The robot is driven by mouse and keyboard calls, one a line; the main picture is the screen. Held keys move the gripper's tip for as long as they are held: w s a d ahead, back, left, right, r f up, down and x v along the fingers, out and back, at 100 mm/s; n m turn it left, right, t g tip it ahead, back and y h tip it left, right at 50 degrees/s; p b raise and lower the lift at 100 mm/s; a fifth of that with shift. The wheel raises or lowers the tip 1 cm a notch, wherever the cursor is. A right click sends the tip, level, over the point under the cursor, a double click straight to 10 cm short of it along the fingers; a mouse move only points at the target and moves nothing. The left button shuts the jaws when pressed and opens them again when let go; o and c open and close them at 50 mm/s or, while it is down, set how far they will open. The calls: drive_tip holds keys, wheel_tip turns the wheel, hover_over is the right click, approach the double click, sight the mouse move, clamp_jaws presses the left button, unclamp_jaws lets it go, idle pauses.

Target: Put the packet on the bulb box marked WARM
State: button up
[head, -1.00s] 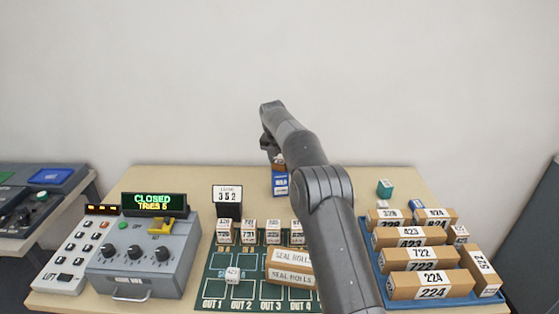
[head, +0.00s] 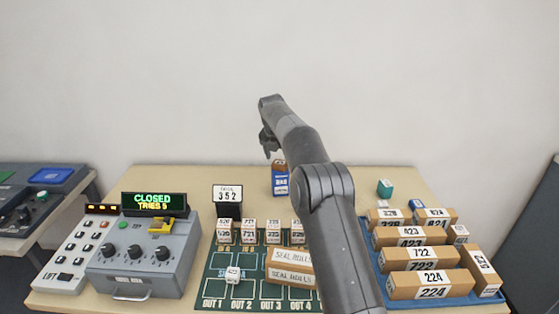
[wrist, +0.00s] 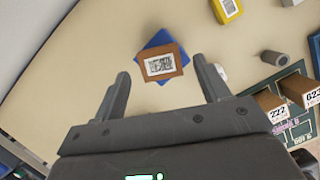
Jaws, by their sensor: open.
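A brown packet (wrist: 177,68) with a white printed label lies on top of a blue box (wrist: 146,48) in the wrist view, turned at an angle to it. The blue box also shows in the head view (head: 280,184), near the back of the table; I cannot read its marking. My gripper (wrist: 163,85) is open and empty, its fingers apart on either side in the wrist view and clear of the packet. In the head view my gripper (head: 270,150) hangs above the blue box.
A yellow box (wrist: 228,8) and a grey cylinder (wrist: 273,58) stand to the right in the wrist view. In the head view, a control unit (head: 140,262) stands left, a green mat (head: 215,290) with small boxes in the middle, and a blue tray (head: 375,262) of numbered packages right.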

drive_tip(key=d+v, duration=0.1)
drive_tip(key=v, duration=0.9)
drive_tip(key=shift+a, duration=0.45)
drive_tip(key=s+d+r+m, duration=0.4)
drive_tip(key=s+m, duration=0.1)
drive_tip(key=s, duration=0.3)
drive_tip(key=s+d+r+m+t, duration=0.1)
drive_tip(key=s+d+r+m, duration=0.2)
drive_tip(key=s+r+m, duration=0.35)
drive_tip(key=s+d+r+m, duration=0.3)
drive_tip(key=s+d+m, duration=0.1)
drive_tip(key=s, duration=0.5)
drive_tip(key=s+d+f+m, duration=0.2)
drive_tip(key=s+f+m, duration=0.2)
drive_tip(key=s, duration=0.6)
drive_tip(key=s+d+f+m+t, duration=0.1)
drive_tip(key=s+d+f+m, duration=0.1)
drive_tip(key=s+f+m, duration=0.3)
drive_tip(key=s+d+f+m+y, duration=0.1)
drive_tip(key=s+f+m, duration=0.3)
drive_tip(key=s, duration=1)
drive_tip(key=d+m, duration=0.1)
drive_tip(key=m, duration=0.2)
drive_tip(key=shift+s+d+f+t, duration=0.15)
drive_tip(key=shift+s+t, duration=0.2)
drive_tip(key=shift+t, duration=0.05)
